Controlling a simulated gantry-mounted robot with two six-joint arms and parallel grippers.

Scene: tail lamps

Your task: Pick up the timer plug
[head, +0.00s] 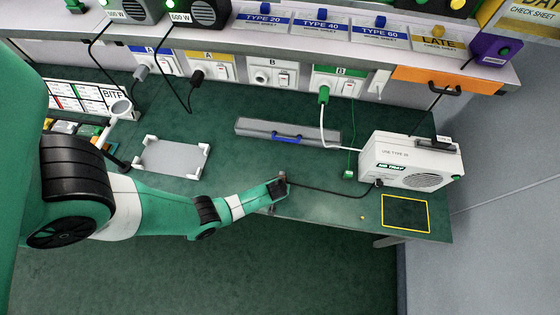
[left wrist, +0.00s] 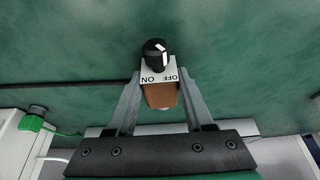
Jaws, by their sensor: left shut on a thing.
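The timer plug appears to be the small brown block (left wrist: 160,95) with a white ON/OFF plate and a black knob, in the left wrist view. My left gripper (left wrist: 160,100) is shut on it, one finger on each side. In the head view my left gripper (head: 279,185) is over the front edge of the green bench. The held thing is small and dark there, and a black cord runs from it to the white unit (head: 408,160) marked USE TYPE 20. My right gripper is not in view.
A grey case (head: 285,133) with a blue handle lies behind my left gripper. A green plug (head: 323,95) is in the B socket panel. A yellow-outlined square (head: 405,201) marks the bench's right end. A grey plate (head: 172,157) with white corners lies left.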

